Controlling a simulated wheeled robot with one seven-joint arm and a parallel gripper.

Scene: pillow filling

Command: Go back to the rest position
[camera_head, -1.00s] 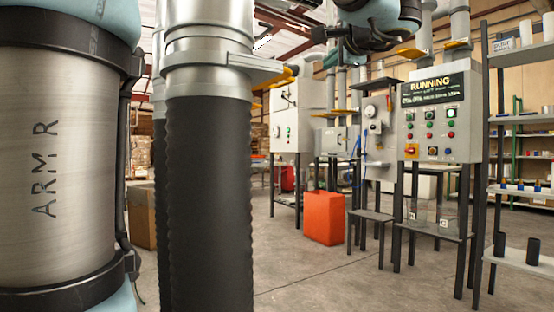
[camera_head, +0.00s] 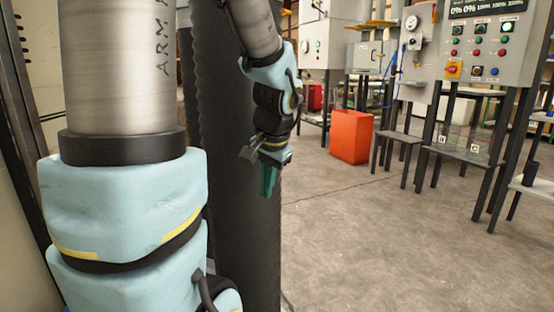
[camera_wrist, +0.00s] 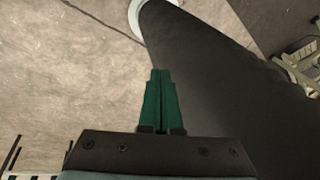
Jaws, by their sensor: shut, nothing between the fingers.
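My gripper (camera_head: 269,182) hangs at the end of my arm in the head view, its green fingers pointing down, in front of a dark ribbed hose. In the wrist view my gripper (camera_wrist: 160,73) shows its two green fingers pressed together. It is shut, with nothing between the fingers. My arm's large metal and pale blue links fill the left of the head view.
The dark ribbed hose (camera_head: 232,210) stands close behind my gripper and also fills much of the wrist view (camera_wrist: 205,75). An orange box (camera_head: 351,137) stands on the floor. A control panel (camera_head: 490,48) on legs stands right. Bare concrete floor (camera_head: 400,250) lies at lower right.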

